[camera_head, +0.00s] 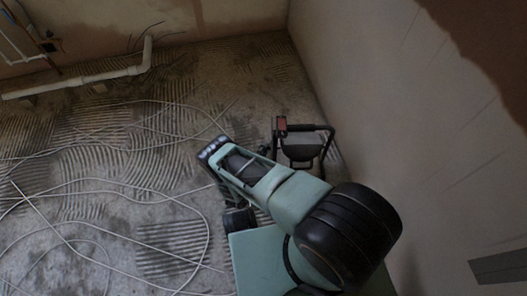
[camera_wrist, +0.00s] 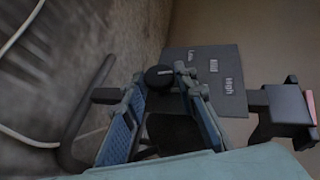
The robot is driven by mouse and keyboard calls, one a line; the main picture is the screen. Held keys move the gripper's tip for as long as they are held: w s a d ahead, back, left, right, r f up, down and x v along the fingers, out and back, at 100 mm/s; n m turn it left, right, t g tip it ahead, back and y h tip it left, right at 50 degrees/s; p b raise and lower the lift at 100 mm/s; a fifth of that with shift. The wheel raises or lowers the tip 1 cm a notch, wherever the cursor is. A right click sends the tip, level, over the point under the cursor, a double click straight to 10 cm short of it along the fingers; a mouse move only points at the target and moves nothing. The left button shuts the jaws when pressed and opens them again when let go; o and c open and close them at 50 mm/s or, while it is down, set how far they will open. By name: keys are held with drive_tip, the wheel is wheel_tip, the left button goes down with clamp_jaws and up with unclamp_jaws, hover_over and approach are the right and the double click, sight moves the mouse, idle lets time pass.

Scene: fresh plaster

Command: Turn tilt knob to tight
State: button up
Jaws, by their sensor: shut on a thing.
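A small round black knob (camera_wrist: 158,77) with a short pale mark on its face shows in the wrist view. My gripper (camera_wrist: 167,90) has its blue-padded fingers on either side of it, shut on the knob between the fingertips. The knob's lower side and its mount are hidden behind the fingers. In the head view, the black frame of a device (camera_head: 302,150) stands beyond my arm near the right wall. My gripper and the knob cannot be made out clearly there. I see no readable "tight" mark.
A dark panel (camera_wrist: 231,66) beside the knob bears pale labels, one reading "High". A black bent tube handle (camera_wrist: 82,115) runs left of my fingers. A red and dark box (camera_head: 281,126) tops the frame. Loose pale cables (camera_head: 130,190) cross the ridged floor at left.

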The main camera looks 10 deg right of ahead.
drive_tip(key=shift+d, duration=0.15)
drive_tip(key=o, duration=1.2)
drive_tip(key=shift+c, duration=0.2)
drive_tip(key=shift+r, duration=0.1)
drive_tip(key=shift+r, duration=4.95)
